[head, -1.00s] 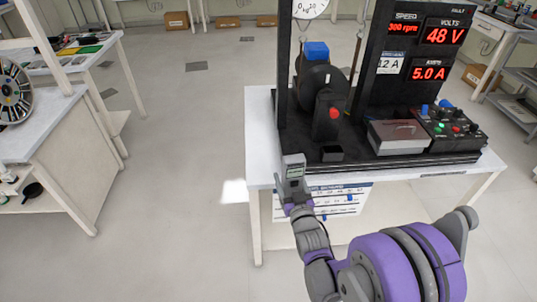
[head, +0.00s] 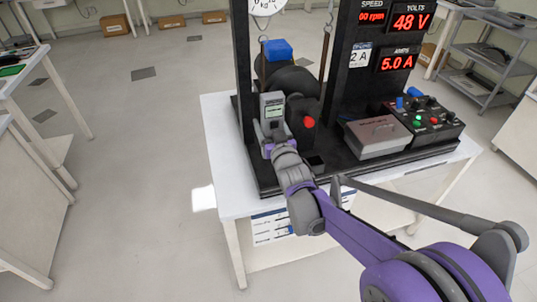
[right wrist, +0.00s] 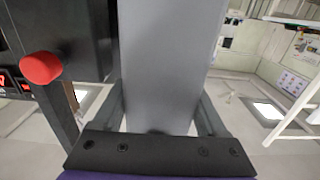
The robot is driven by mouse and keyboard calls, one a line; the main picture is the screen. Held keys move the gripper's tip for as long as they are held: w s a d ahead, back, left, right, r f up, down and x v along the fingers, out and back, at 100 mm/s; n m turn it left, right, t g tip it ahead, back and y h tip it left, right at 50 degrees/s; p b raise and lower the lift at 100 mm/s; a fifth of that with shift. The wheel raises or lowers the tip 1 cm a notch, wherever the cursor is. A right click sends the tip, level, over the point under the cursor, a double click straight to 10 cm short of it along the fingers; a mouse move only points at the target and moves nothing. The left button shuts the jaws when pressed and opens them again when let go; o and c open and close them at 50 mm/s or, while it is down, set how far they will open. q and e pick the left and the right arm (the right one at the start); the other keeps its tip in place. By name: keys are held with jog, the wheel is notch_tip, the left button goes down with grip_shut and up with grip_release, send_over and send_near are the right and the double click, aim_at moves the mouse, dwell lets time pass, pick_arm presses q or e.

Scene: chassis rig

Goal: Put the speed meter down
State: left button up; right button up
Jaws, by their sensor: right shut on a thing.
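The speed meter (head: 274,108) is a grey handheld device with a small greenish screen. It is upright in my right gripper (head: 272,135), in front of the motor rig and left of the red knob (head: 309,122). In the right wrist view the meter's plain grey body (right wrist: 163,60) fills the middle, between the two fingers of my right gripper (right wrist: 160,112). The fingers are shut on it. Whether the meter touches the rig cannot be told. My left gripper is not in view.
The rig's black base (head: 350,165) stands on a white table (head: 222,135). A grey box (head: 377,137) and a control box with coloured knobs (head: 430,120) sit on its right. The table's left strip is bare. A blue block (head: 278,50) tops the motor.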

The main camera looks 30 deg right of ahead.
jog(key=shift+s+f+b, duration=0.1)
jog(key=shift+f+b, duration=0.7)
jog(key=shift+f, duration=2.95)
jog(key=shift+f, duration=0.1)
jog(key=o, duration=1.5)
